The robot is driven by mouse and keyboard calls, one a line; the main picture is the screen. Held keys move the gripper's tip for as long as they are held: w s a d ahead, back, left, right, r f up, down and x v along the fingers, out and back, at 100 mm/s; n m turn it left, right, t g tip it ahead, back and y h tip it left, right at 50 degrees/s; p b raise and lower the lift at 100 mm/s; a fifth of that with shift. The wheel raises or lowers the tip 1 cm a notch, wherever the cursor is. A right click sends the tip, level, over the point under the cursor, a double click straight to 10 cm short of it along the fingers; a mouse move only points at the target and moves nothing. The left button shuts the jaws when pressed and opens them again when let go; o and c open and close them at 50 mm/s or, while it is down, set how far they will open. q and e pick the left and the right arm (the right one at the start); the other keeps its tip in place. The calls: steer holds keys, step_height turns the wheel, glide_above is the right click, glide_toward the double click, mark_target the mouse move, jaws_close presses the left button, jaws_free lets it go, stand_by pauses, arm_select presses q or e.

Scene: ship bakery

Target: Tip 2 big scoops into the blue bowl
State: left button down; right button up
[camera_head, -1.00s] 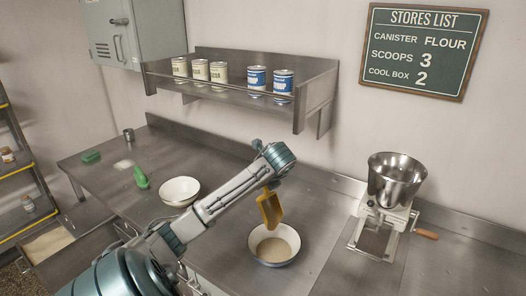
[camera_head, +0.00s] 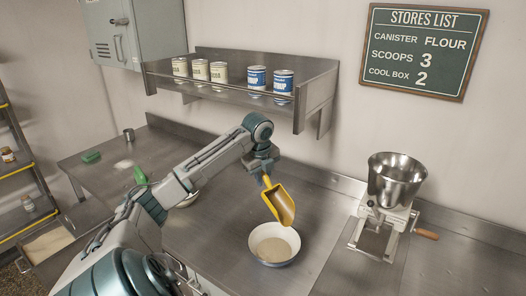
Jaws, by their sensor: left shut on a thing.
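My left gripper (camera_head: 263,172) is shut on a yellow scoop (camera_head: 280,204). It holds the scoop tilted, mouth downward, just above a bowl (camera_head: 255,237) that is white inside with a bluish outer side. Pale flour-like powder (camera_head: 274,249) lies in this bowl. No powder shows falling from the scoop. A second, pale bowl (camera_head: 188,201) stands further left, mostly hidden behind my left arm. A drawer or bin (camera_head: 48,243) of pale powder is open at the lower left. My right gripper is not in view.
A shelf (camera_head: 220,95) with several tins hangs above. A green item (camera_head: 91,157) and a metal cup (camera_head: 129,135) are at the far left. A wall board (camera_head: 425,50) reads "Scoops 3".

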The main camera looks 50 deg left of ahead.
arm_select(q)
steer(key=h, duration=0.2)
steer(key=r+h, duration=0.1)
steer(key=h, duration=0.1)
steer(key=shift+a+n+h, duration=0.1)
steer(key=shift+n+h, duration=0.2)
steer(key=shift+h, duration=0.1)
steer(key=shift+r+h, duration=0.1)
steer(key=shift+h, duration=0.3)
